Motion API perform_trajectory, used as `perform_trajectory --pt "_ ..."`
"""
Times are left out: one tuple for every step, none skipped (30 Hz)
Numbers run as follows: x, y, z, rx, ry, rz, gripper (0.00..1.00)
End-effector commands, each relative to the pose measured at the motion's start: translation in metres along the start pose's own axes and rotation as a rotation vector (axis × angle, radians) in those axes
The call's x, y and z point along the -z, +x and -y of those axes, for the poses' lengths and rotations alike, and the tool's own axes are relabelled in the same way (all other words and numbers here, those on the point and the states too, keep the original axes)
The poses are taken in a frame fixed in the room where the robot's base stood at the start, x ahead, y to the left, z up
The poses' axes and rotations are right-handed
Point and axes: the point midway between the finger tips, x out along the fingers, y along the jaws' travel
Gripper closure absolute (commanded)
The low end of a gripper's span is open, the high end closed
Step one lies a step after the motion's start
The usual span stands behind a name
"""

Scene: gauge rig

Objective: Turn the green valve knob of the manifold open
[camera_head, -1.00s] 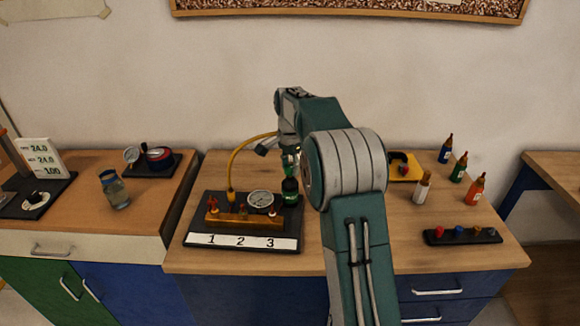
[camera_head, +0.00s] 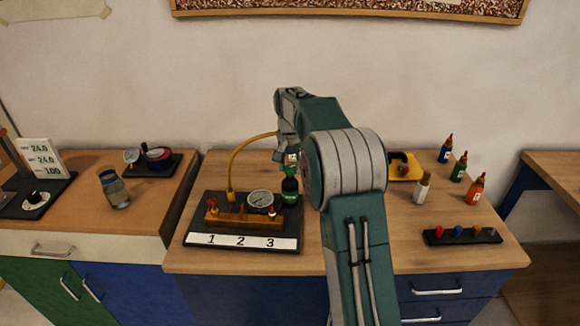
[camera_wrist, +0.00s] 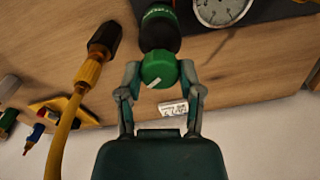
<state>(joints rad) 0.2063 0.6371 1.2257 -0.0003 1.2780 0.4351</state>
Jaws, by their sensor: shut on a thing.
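The green valve knob (camera_wrist: 160,69) shows in the wrist view as a round cap with a white mark. It sits at the end of a black valve body (camera_wrist: 160,36) with a green band. My gripper (camera_wrist: 160,76) has a finger on each side of the knob and is shut on it. In the head view my gripper (camera_head: 289,158) is above the black-and-green valve (camera_head: 290,190), and the wrist partly hides the knob. The brass manifold (camera_head: 243,221) lies on a dark board beside the valve, with a round gauge (camera_head: 260,199) behind it.
A yellow hose (camera_head: 239,156) arches from the manifold's left towards my wrist; it passes left of my gripper in the wrist view (camera_wrist: 64,130). A strip marked 1, 2, 3 (camera_head: 240,241) lies in front. Several small bottles (camera_head: 460,168) and a dark rack (camera_head: 462,236) stand right.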

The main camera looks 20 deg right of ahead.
Motion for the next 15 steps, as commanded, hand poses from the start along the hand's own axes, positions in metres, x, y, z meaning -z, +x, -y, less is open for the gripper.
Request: perform_trajectory --pt "-0.0001 0.0029 0.001 0.0 -0.043 0.002 1.0" --pt "-0.0001 0.0029 0.001 0.001 -0.071 0.002 1.0" --pt "-0.0001 0.0029 0.001 0.001 -0.11 0.002 1.0" --pt "-0.0001 0.003 0.001 0.001 -0.138 0.002 1.0" --pt "-0.0001 0.003 0.001 0.001 -0.166 0.002 1.0" --pt "-0.0001 0.003 0.001 0.001 -0.205 0.002 1.0" --pt "-0.0001 0.0031 0.001 0.001 -0.233 0.002 1.0" --pt "-0.0001 0.0031 0.001 0.001 -0.261 0.002 1.0" --pt "-0.0002 0.0031 0.001 0.001 -0.3 0.002 1.0" --pt "-0.0002 0.0032 0.001 0.001 -0.328 0.002 1.0" --pt "-0.0002 0.0032 0.001 0.001 -0.356 0.002 1.0" --pt "-0.0002 0.0032 0.001 0.001 -0.395 0.003 1.0" --pt "-0.0002 0.0032 0.001 0.001 -0.423 0.003 1.0" --pt "-0.0002 0.0033 0.001 0.001 -0.451 0.003 1.0" --pt "-0.0002 0.0033 0.001 0.001 -0.49 0.003 1.0"
